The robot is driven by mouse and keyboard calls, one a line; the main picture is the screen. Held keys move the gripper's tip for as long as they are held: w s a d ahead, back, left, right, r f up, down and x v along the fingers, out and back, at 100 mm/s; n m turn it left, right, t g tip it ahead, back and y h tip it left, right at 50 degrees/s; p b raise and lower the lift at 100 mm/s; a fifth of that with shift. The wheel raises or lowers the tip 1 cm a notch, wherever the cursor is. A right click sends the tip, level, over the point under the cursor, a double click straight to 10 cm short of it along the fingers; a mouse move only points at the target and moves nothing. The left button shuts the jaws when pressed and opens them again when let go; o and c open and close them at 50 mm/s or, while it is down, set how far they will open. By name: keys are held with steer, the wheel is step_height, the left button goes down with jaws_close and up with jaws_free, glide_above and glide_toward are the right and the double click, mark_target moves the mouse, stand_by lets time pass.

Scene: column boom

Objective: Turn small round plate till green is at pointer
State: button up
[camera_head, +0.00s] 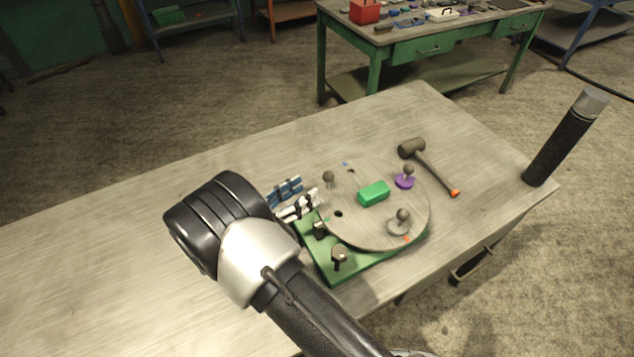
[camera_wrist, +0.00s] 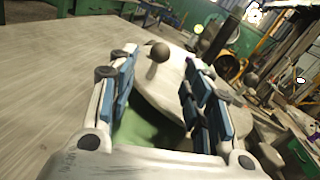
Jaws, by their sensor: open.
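The round plate (camera_head: 350,230) is a grey-beige disc on a green base (camera_head: 360,270) on the table. It carries a grey ball knob (camera_head: 328,177), a purple-footed knob (camera_head: 405,181) and another grey knob (camera_head: 401,225). A green block (camera_head: 374,193) sits near its middle. Small blue (camera_head: 345,163), green (camera_head: 326,219) and orange (camera_head: 407,238) marks show near its rim. I cannot make out the pointer surely. My gripper (camera_head: 308,187) is open at the plate's left edge. In the wrist view, a ball knob (camera_wrist: 159,51) shows beyond and between the open fingers (camera_wrist: 160,58), not gripped.
A mallet (camera_head: 430,167) lies behind and right of the plate. A dark upright cylinder (camera_head: 565,138) stands at the table's right corner. Two dark-topped posts (camera_head: 338,258) stand on the base's front left. The table's left side (camera_head: 90,250) is clear.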

steer(key=shift+v, duration=1.5)
steer(key=s+d+r+m+g+y, duration=0.25)
steer(key=d+r+m+g, duration=0.4)
steer(key=d, duration=0.45)
steer(key=s+d+r+m+g+y, duration=0.1)
steer(key=s+d+r+m+g, duration=0.35)
steer(key=d+r+m, duration=0.5)
steer(key=s+d+r+m+t+y, duration=0.1)
steer(key=s+d+r+m+y, duration=0.1)
steer(key=s+m+y, duration=0.2)
steer(key=s+d+r+m+t+y, duration=0.2)
steer(key=s+m+y, duration=0.3)
steer(key=s+m, duration=0.4)
steer(key=s+d, duration=0.1)
steer(key=s, duration=0.3)
steer(key=shift+r, duration=0.25)
